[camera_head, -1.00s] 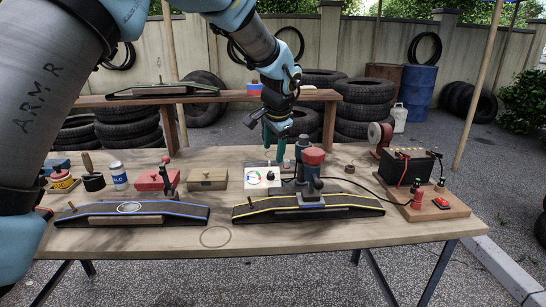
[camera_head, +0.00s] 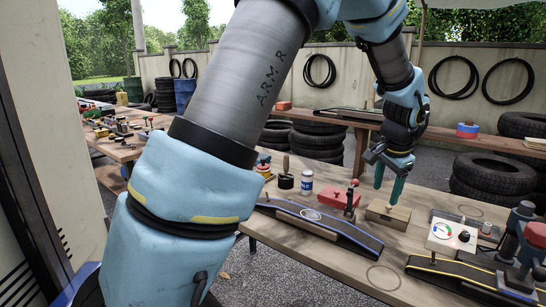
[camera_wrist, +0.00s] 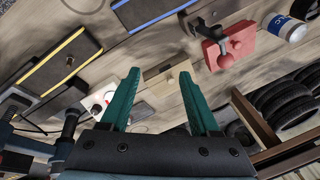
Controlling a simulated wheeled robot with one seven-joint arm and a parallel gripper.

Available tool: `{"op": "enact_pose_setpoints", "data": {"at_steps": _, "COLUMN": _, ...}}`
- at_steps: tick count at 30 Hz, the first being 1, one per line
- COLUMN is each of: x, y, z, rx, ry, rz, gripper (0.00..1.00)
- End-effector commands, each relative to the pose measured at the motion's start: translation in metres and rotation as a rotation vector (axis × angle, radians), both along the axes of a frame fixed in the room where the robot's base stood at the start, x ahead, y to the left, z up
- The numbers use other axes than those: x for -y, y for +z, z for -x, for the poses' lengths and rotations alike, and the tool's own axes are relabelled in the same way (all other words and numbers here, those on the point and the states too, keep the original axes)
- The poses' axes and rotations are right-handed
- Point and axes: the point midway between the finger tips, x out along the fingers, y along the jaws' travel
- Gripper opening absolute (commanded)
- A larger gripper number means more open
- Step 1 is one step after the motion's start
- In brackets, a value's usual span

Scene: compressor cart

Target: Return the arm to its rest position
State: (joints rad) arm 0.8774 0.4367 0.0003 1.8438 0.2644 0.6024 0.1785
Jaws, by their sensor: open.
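My arm (camera_head: 240,85) reaches out over the workbench, bent at the elbow, with the hand pointing down. My gripper (camera_head: 388,188) has two green fingers, which stand apart with nothing between them. In the head view it hangs above or just in front of the small wooden box (camera_head: 388,213); I cannot tell the exact height. In the wrist view the gripper (camera_wrist: 158,88) is open and empty, with the wooden box (camera_wrist: 163,72) seen beyond the gap between its fingers.
Near the gripper are a red clamp-like tool (camera_head: 340,197), a white gauge box (camera_head: 450,236) and a red-topped compressor (camera_head: 530,250). Ramps with blue (camera_head: 315,222) and yellow (camera_head: 470,275) edges lie along the bench front. A shelf (camera_head: 340,118) and tyres (camera_head: 495,178) stand behind.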

Motion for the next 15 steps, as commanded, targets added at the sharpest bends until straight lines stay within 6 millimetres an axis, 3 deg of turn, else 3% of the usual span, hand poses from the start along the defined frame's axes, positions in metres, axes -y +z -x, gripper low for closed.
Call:
{"op": "enact_pose_setpoints", "data": {"at_steps": 1, "x": -0.04, "y": 0.002, "z": -0.011, "rx": -0.021, "ry": 0.092, "rz": 0.008, "gripper": 0.62}}
{"op": "enact_pose_setpoints", "data": {"at_steps": 4, "x": -0.113, "y": 0.001, "z": -0.019, "rx": -0.063, "ry": 0.27, "rz": 0.03, "gripper": 0.62}}
{"op": "enact_pose_setpoints", "data": {"at_steps": 7, "x": -0.186, "y": -0.001, "z": -0.014, "rx": -0.103, "ry": 0.463, "rz": 0.056, "gripper": 0.62}}
{"op": "enact_pose_setpoints", "data": {"at_steps": 12, "x": -0.295, "y": -0.007, "z": 0.022, "rx": -0.162, "ry": 0.79, "rz": 0.104, "gripper": 0.62}}
{"op": "enact_pose_setpoints", "data": {"at_steps": 15, "x": -0.337, "y": -0.012, "z": 0.048, "rx": -0.184, "ry": 0.945, "rz": 0.129, "gripper": 0.62}}
